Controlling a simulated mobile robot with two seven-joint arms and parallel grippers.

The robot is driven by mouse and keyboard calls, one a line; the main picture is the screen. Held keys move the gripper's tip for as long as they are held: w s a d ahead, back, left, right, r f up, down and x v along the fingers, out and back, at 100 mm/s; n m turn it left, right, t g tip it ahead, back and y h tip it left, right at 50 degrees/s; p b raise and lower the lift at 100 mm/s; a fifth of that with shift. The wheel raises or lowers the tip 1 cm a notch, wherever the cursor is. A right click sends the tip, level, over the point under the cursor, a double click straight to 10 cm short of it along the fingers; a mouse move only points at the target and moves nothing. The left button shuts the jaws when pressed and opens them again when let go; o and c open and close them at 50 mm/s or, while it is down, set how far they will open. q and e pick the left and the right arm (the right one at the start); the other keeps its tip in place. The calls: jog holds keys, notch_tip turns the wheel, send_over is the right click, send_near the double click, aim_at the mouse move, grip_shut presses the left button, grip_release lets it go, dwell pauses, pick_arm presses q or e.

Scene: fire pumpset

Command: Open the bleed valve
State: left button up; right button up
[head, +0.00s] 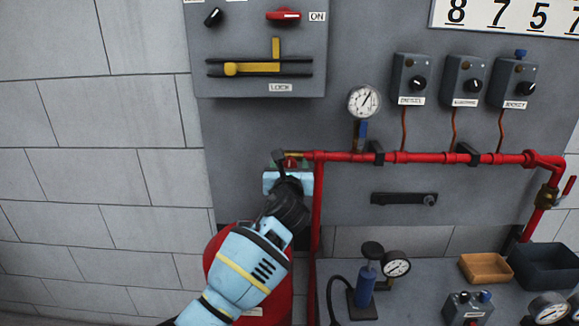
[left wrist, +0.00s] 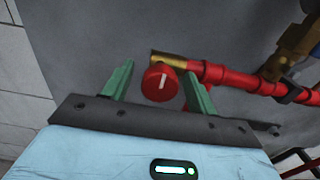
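A round red knob (left wrist: 160,84) with a white mark sits at the brass end (left wrist: 169,58) of the red pipe in the left wrist view; I take it to be the bleed valve. My left gripper (left wrist: 158,74) is open, with its green fingers on either side of the knob. A gap shows on the left; the right finger is close, and I cannot tell whether it touches. In the head view my left gripper (head: 290,164) is at the left end of the red pipe (head: 420,157), and the knob is mostly hidden. My right gripper is not in view.
A pressure gauge (head: 364,101) stands above the pipe. A grey panel (head: 265,85) with a yellow lever hangs above my gripper. Below right, a bench (head: 420,300) carries a blue hand pump (head: 365,285), a brown tray (head: 486,282) and a dark bin. The wall at left is clear.

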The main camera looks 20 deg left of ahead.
pick_arm(q)
jog(key=c, duration=1)
